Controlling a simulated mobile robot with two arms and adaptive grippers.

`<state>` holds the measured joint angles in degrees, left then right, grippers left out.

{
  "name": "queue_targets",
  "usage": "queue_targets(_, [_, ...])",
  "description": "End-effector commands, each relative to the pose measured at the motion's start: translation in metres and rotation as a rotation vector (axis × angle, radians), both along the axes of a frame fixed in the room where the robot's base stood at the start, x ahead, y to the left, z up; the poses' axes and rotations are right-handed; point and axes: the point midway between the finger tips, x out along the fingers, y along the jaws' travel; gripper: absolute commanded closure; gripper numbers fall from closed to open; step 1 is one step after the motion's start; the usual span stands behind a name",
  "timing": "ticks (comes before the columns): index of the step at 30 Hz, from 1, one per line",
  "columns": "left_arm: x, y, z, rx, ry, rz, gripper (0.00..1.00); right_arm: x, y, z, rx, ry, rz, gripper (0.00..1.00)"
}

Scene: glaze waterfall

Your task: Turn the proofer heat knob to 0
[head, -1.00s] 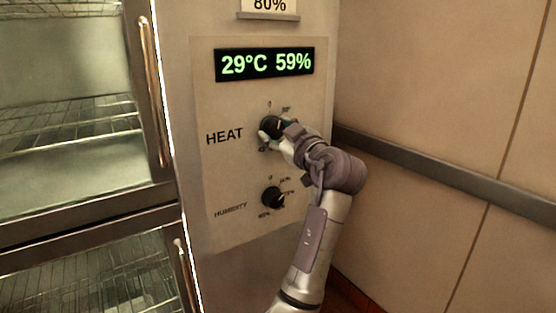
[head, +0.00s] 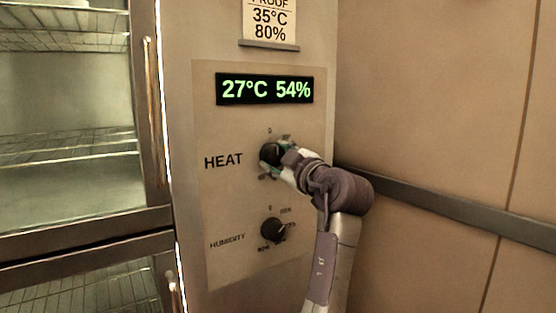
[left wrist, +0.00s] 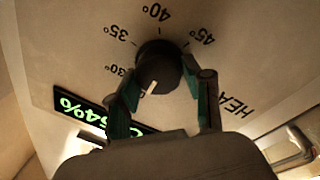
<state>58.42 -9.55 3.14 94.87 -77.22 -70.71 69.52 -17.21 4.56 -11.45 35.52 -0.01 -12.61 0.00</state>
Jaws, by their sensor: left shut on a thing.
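The black heat knob (head: 268,152) is on the proofer's control panel, to the right of the word HEAT. My left gripper (head: 276,157) is shut on it, coming in from the right side. In the left wrist view the fingers (left wrist: 164,85) sit on both sides of the knob (left wrist: 157,58). Its white pointer mark faces down and slightly left there, away from the 35° to 45° labels and toward the display side. The 0 label is hidden by the gripper in that view. My right gripper is not in view.
The lit display (head: 265,89) reads 27°C 54%. A card (head: 269,22) above shows 35°C 80%. The humidity knob (head: 272,230) is below the heat knob. Glass proofer doors with handles (head: 154,110) stand left; a wall with a rail (head: 440,208) is right.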

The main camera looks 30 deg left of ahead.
Motion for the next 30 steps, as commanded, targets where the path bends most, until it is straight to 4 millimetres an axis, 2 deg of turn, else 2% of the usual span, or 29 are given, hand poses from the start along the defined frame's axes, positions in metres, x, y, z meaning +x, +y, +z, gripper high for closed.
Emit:
queue_targets(2, [0.000,0.000,-0.001,-0.003,-0.001,0.001,0.85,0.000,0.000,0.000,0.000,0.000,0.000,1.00])
queue_targets(3, [0.000,0.000,-0.001,-0.003,-0.001,0.001,0.46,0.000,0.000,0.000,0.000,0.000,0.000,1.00])
queue_targets(7, [0.000,0.000,0.000,-0.002,-0.001,0.000,0.25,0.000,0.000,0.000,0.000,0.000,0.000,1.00])
queue_targets(18, [-0.001,-0.004,0.000,0.000,-0.001,-0.001,0.24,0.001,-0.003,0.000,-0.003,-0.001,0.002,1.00])
queue_targets(30, [-0.027,-0.057,-0.006,-0.001,0.001,-0.003,0.24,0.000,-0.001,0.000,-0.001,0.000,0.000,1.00])
